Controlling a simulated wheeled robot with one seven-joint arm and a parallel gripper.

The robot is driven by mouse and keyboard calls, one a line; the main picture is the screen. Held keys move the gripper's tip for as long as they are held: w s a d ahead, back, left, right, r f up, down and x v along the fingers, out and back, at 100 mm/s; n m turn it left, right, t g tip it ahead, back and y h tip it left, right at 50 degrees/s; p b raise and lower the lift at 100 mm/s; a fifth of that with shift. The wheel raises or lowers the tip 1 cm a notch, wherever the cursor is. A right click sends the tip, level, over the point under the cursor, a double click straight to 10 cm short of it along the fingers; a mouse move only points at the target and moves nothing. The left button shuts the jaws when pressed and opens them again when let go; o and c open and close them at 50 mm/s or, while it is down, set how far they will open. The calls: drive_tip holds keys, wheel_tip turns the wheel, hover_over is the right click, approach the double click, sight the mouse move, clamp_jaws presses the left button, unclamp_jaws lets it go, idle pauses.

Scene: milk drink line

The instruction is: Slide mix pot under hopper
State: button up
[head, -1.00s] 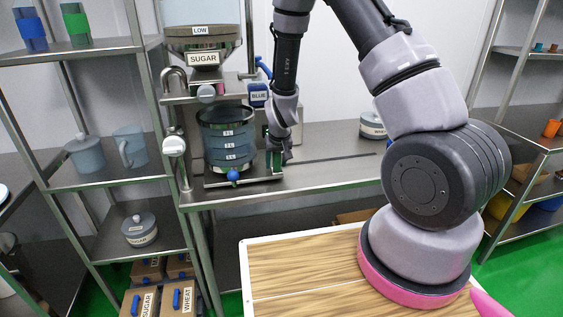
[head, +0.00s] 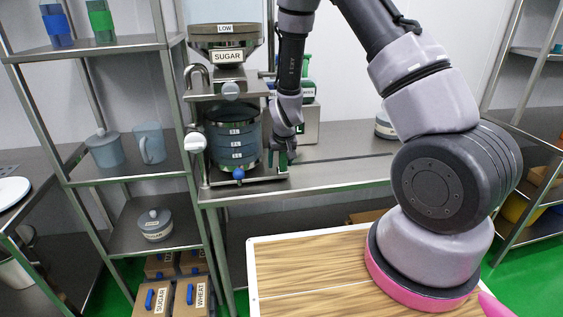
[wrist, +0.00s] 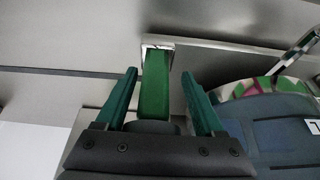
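The mix pot (head: 233,136) is a dark blue-grey cylinder with stacked white labels. It stands upright on a metal slide tray (head: 262,178) with a blue ball knob (head: 238,174). The sugar hopper (head: 248,31) is above it, and the pot sits nearly below it, a little to the right. My gripper (head: 285,155) points down at the tray's right end, right of the pot. In the wrist view, its two green fingers (wrist: 162,92) stand either side of a green upright handle (wrist: 154,88), with gaps showing on both sides. The pot's rim (wrist: 265,88) is close to the right finger.
A metal post with a white knob (head: 195,142) stands left of the pot. A metal box (head: 305,125) is behind my gripper. The counter (head: 345,165) is clear to the right, with a lidded jar (head: 384,126) farther back. A wooden-topped table (head: 310,265) is in front.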

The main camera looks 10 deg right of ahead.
idle(0.3)
drive_tip(key=shift+r, duration=0.2)
drive_tip(key=s, duration=1.2)
drive_tip(key=shift+s+d+r, duration=0.25)
drive_tip(key=shift+r, duration=0.1)
drive_tip(key=w+d+r+m+y, duration=0.1)
drive_tip(key=d+r, duration=0.1)
drive_tip(key=r, duration=0.9)
drive_tip(key=d+r+m+y, duration=0.1)
drive_tip(key=d+r, duration=0.1)
drive_tip(key=r, duration=0.9)
drive_tip(key=s+d+r+m+t, duration=0.1)
drive_tip(key=s+d+r, duration=0.2)
drive_tip(key=s+r, duration=0.4)
drive_tip(key=s+d+r+m+t, duration=0.1)
drive_tip(key=s+d+r, duration=0.3)
drive_tip(key=s+r, duration=0.3)
wheel_tip(320, 180, up, 4)
drive_tip(key=shift+s+d+r+m+t, duration=0.1)
drive_tip(key=shift+s+d+m+t, duration=0.05)
drive_tip(key=shift+s+m+t, duration=0.2)
